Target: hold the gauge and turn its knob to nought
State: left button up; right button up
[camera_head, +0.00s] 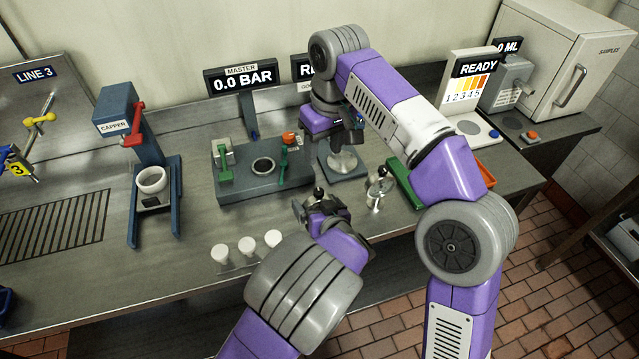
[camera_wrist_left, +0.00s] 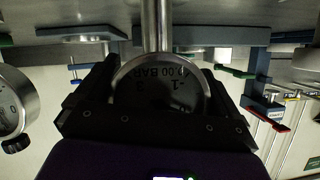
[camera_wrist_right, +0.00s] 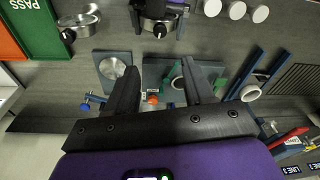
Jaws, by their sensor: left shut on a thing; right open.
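My left gripper (camera_head: 325,205) is shut on a gauge (camera_wrist_left: 158,82). In the left wrist view the round face lies between the fingers, its print upside down, with "BAR" legible and a steel stem running up. In the right wrist view a small dark knob (camera_wrist_right: 160,30) with a light mark shows on the held gauge; its exact setting is too small to tell. My right gripper (camera_wrist_right: 160,75) is open and empty, fingers apart over the bench, away from the held gauge. It also shows in the head view (camera_head: 350,128), partly hidden by its own arm.
A second gauge (camera_head: 380,188) stands to the right of the held one. Behind are a blue test block (camera_head: 240,185) with green clamps and a round-plate stand (camera_head: 343,160). The master display (camera_head: 243,80) reads 0.0 BAR. White caps (camera_head: 246,246) stand at the front; a capper (camera_head: 130,120) is left.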

aim_at(319, 191)
jog(key=shift+w+a+f+m+g+h, duration=0.15)
jog(key=shift+a+m+g+h, duration=0.1)
jog(key=shift+m, duration=0.25)
jog(key=shift+w+a+f+m+g+h, duration=0.1)
jog(key=shift+a+m+g+h, duration=0.15)
jog(key=shift+m, duration=0.25)
notch_tip(319, 191, down, 12)
jog(key=shift+r, duration=0.1)
jog(key=shift+c, duration=0.5)
